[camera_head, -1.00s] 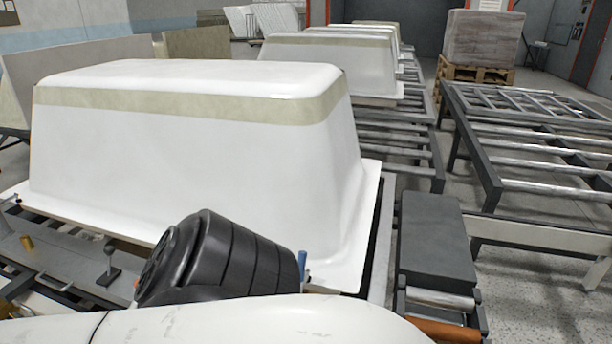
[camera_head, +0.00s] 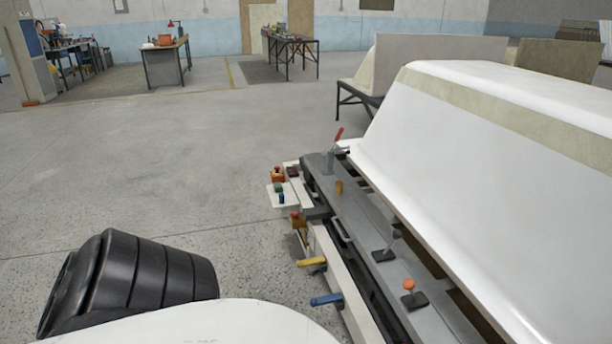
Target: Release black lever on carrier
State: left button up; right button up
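The carrier (camera_head: 363,225) is a grey metal frame on the right, with a white bathtub shell (camera_head: 470,165) upside down on it. A small dark lever (camera_head: 393,242) stands upright on a black base on the carrier's near rail; I cannot tell whether this is the black lever. Along the same rail are an orange-knobbed lever (camera_head: 409,286), a brass-coloured knob (camera_head: 339,187) and a red-handled lever (camera_head: 337,136) at the far end. My white arm with its black joint fills the lower left, clear of the levers. Neither gripper is in view.
Yellow (camera_head: 311,262) and blue (camera_head: 326,299) handles stick out from the side below the rail. A control box (camera_head: 280,187) with coloured buttons juts out at the far end. Open concrete floor (camera_head: 150,160) lies to the left, with workbenches (camera_head: 168,62) at the back.

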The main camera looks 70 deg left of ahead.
aim_at(397, 235)
jog(key=u, duration=1.45)
jog(key=i, duration=0.5)
